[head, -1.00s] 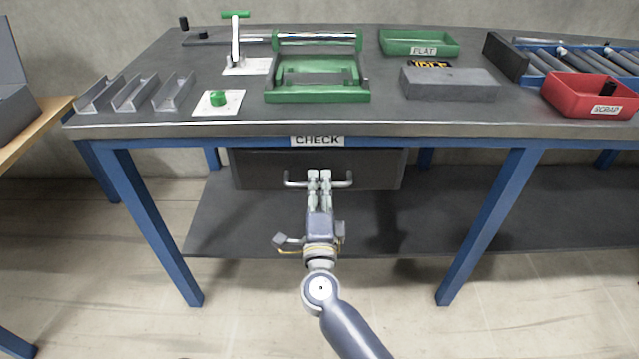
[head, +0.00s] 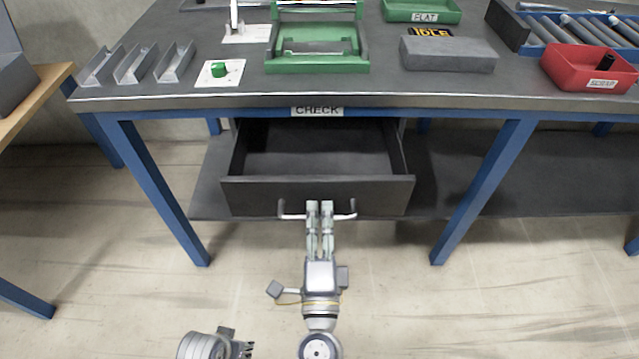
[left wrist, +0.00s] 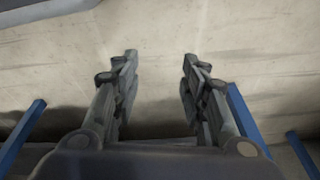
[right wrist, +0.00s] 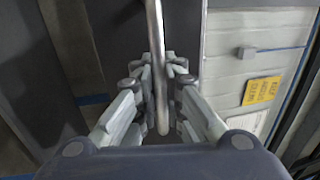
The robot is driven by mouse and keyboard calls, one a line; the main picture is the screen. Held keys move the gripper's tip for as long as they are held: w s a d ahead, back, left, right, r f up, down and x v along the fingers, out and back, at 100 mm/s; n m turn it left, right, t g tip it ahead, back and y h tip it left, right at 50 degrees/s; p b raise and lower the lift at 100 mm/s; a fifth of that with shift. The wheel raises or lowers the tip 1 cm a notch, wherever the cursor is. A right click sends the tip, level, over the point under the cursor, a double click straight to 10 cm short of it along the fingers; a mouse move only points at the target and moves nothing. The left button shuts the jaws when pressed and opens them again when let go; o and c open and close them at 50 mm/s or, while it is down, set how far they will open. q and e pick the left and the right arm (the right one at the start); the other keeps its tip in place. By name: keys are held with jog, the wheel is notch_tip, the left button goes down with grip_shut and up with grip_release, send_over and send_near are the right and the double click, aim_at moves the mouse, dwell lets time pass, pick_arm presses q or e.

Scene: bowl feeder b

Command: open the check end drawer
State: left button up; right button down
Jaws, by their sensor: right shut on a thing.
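The check drawer (head: 250,195) under the bench's CHECK label (head: 317,111) is pulled well out, and its dark inside shows empty. Its bar handle (head: 345,214) is on the front panel. My right gripper (head: 319,206) is shut on the middle of the handle. In the right wrist view the handle bar (right wrist: 154,40) runs between the fingers (right wrist: 163,85). My left gripper (head: 245,349) is low in the head view, apart from the drawer. In the left wrist view its fingers (left wrist: 160,65) are spread with nothing between them.
The bench top (head: 380,85) carries a green fixture (head: 315,66), a grey block (head: 448,54), a red scrap bin (head: 590,72) and several metal channels (head: 135,65). Blue legs (head: 165,190) (head: 480,195) stand either side of the drawer. The floor in front is clear.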

pick_arm(q)
jog(key=f, duration=0.2)
jog(key=shift+s+f, duration=0.35)
jog(key=shift+s, duration=0.05)
pick_arm(e)
jog(key=s, duration=0.6)
jog(key=shift+s, duration=0.3)
jog(key=shift+f, duration=0.1)
jog(key=c, duration=1.7)
grip_release()
jog(key=s+f, duration=0.2)
jog(key=s, duration=0.9)
jog(key=shift+s, duration=0.4)
jog(key=shift+w+f, duration=0.1)
